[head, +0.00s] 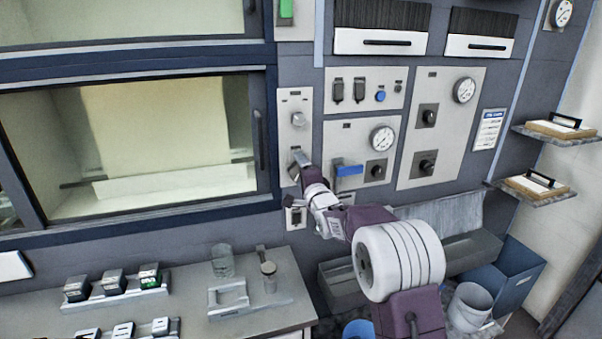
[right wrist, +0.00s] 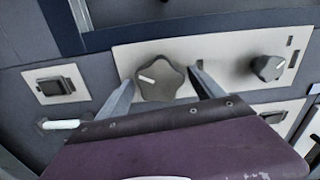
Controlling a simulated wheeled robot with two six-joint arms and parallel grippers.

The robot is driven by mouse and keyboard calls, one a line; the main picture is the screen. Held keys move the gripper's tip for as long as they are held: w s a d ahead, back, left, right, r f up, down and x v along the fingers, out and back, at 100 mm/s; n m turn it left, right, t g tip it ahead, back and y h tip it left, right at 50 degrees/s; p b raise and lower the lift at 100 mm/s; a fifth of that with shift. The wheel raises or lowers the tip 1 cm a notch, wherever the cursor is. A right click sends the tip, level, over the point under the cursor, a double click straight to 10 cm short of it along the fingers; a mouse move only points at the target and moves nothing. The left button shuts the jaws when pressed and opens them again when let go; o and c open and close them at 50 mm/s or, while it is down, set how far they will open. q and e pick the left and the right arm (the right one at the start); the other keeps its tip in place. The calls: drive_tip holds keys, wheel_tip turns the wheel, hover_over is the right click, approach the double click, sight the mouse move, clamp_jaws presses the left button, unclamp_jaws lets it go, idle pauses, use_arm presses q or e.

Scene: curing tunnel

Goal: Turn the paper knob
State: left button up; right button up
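A dark lobed knob (right wrist: 160,80) with a white pointer mark sits on a pale panel (right wrist: 222,58) in the right wrist view. A second, smaller knob (right wrist: 268,67) is on the same panel; I cannot read which is labelled paper. My right gripper (right wrist: 163,76) is open, with one finger on each side of the lobed knob. Whether the fingers touch it is unclear. My left gripper is out of view.
A glass-fronted chamber (head: 150,130) is left of the panel. A panel with a gauge (head: 383,138) and a blue-flapped part (head: 348,171) is close on the right. A counter (head: 270,315) with a glass beaker (head: 222,262) and several small dark-topped blocks is below.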

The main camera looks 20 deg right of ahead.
drive_tip(key=s+b, duration=0.2)
drive_tip(key=s, duration=0.7)
drive_tip(key=shift+d, duration=0.15)
drive_tip(key=s+a+f+n+g+p, duration=0.25)
drive_tip(key=s+f+n+g, duration=0.6)
drive_tip(key=s+f, duration=1.05)
drive_tip(key=s+f+n+g, duration=0.7)
drive_tip(key=s+f+g, duration=0.1)
drive_tip(key=s, duration=0.5)
drive_tip(key=shift+s+a+f+n+b, duration=0.15)
drive_tip(key=shift+f+n+b, duration=0.2)
drive_tip(key=shift+b, duration=0.1)
